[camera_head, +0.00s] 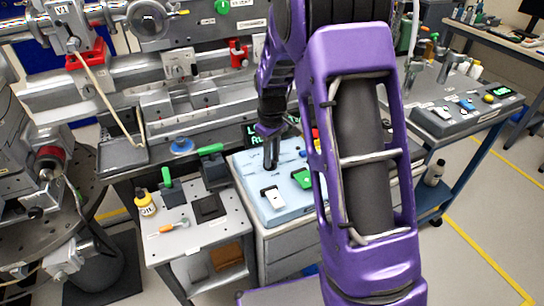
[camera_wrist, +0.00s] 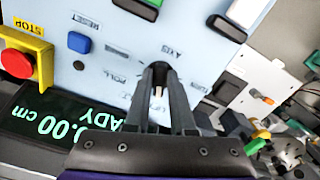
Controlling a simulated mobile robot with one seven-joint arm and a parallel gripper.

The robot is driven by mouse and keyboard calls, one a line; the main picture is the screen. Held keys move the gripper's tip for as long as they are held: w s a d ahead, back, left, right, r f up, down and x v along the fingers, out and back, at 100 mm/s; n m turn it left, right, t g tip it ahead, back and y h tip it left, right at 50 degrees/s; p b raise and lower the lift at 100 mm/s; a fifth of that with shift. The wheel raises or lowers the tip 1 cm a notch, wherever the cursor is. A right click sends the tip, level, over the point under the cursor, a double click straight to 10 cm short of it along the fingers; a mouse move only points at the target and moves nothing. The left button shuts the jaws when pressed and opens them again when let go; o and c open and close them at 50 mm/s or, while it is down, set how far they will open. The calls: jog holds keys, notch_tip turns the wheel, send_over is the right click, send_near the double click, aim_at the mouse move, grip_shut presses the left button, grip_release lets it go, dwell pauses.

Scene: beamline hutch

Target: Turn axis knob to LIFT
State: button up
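The axis knob (camera_wrist: 162,62) is a dark round control on the pale blue panel (camera_wrist: 105,18) in the wrist view, beside a printed AXIS label. My gripper (camera_wrist: 160,78) points down at the panel, with its fingertips at the knob and covering most of it. A small pale strip, perhaps the knob's pointer, shows between the fingers. Whether the fingers press on the knob is not clear. A ROLL-like label and another small label lie left of the fingers; the knob's setting is hard to read. In the head view my gripper (camera_head: 271,160) is over the panel (camera_head: 262,183), and the knob is hidden.
The wrist view shows a blue RESET button (camera_wrist: 79,42), a red STOP button (camera_wrist: 17,63) on yellow, and a display (camera_wrist: 45,117) reading 0.00 cm and READY. Green and white switches (camera_head: 272,197) sit on the panel's near side. A tool cart (camera_head: 190,240) stands left.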

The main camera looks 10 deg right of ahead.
jog(key=o, duration=0.3)
notch_tip(320, 180, up, 17)
jog(key=shift+r+p, duration=0.2)
jog(key=shift+p, duration=1)
